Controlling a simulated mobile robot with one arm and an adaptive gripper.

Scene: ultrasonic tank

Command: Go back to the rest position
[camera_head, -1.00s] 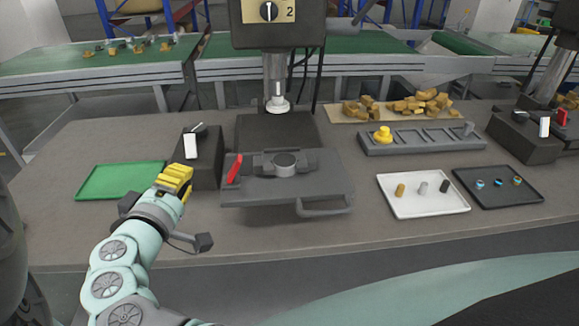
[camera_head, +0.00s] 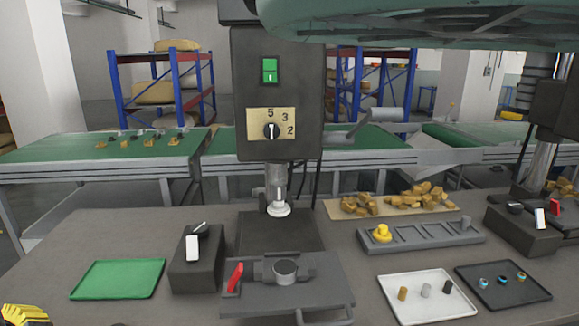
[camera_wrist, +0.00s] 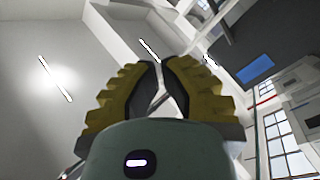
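My gripper (camera_head: 24,315) shows only as yellow ribbed fingers at the bottom left corner of the head view, left of and nearer than the green tray (camera_head: 117,279). In the wrist view my gripper (camera_wrist: 159,62) points up at the ceiling. Its two yellow and black fingers come together at the tips, with a narrow gap lower down. Nothing is held between them.
A drill press (camera_head: 277,100) stands mid-table above a vise (camera_head: 285,272) with a red lever. Beside it are a black switch box (camera_head: 197,262), a grey holder (camera_head: 425,237) with a yellow part, a white tray (camera_head: 429,307) and a black tray (camera_head: 520,294).

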